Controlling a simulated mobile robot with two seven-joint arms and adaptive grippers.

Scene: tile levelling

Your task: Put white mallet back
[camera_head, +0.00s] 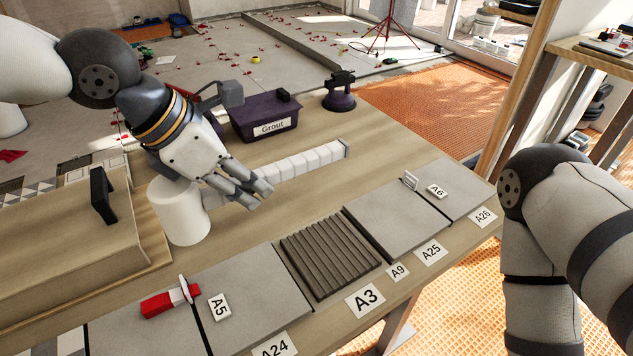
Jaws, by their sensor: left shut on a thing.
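The white mallet (180,213) is at the left of the wooden table, beside the wooden box. Its thick cylindrical head stands upright, and a pale handle runs from it to the right into my left gripper. My left gripper (250,193) is shut on the handle just right of the head. The fingers hide part of the handle. I cannot tell whether the head touches the table. My right arm shows at the right edge, but its gripper is out of view.
A white segmented bar (305,163) lies in line beyond my left fingers. Behind stand a purple Grout tub (265,120) and a purple suction cup (340,97). Grey tiles (398,220), a ribbed tile (330,255) and a red-and-white tool (160,302) line the front. Bare tabletop lies between.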

